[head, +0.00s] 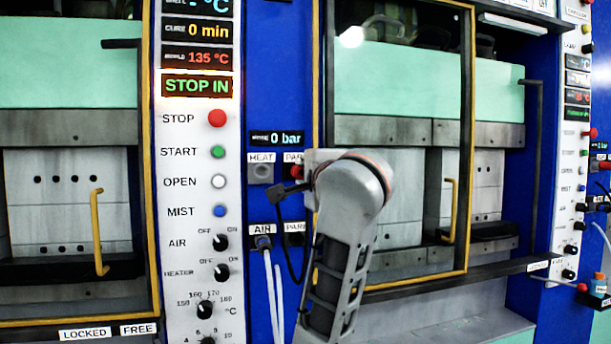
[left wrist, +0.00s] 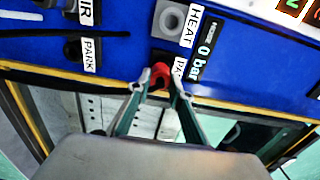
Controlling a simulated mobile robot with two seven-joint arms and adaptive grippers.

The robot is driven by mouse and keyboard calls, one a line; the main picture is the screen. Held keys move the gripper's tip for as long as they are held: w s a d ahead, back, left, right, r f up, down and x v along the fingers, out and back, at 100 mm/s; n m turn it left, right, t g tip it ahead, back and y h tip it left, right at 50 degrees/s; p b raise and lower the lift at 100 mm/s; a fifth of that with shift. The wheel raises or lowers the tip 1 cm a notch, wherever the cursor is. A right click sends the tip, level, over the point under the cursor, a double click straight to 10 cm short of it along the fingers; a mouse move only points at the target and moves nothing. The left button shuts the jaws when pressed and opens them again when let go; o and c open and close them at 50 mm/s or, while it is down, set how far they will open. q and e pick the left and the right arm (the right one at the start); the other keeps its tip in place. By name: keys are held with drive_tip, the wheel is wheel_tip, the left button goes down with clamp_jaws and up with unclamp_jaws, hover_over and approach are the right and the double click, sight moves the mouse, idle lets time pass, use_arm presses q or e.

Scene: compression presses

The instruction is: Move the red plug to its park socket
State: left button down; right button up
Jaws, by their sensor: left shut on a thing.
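The red plug (left wrist: 160,73) is between the two fingertips of my left gripper (left wrist: 160,84), which is shut on it. It lies at the PARK position beside the HEAT socket, under the partly covered park label. In the head view a sliver of the red plug (head: 298,171) shows below that label. The rest is hidden by my left wrist. I cannot tell whether the plug is seated or just in front of the socket. The grey HEAT socket (head: 260,173) is empty, and also shows in the left wrist view (left wrist: 172,18). My right gripper is not in view.
A black cable (head: 282,232) hangs below the plug. A black plug with pale hoses sits in the AIR socket (head: 263,242). A yellow-framed press door (head: 466,150) stands close on the right, and the control panel (head: 180,285) on the left.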

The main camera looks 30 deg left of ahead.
use_arm(q)
drive_tip(key=shift+a, duration=0.1)
drive_tip(key=c, duration=1.7)
unclamp_jaws()
drive_tip(key=shift+w, duration=0.1)
drive_tip(key=v, duration=0.7)
drive_tip(key=shift+s, duration=0.2)
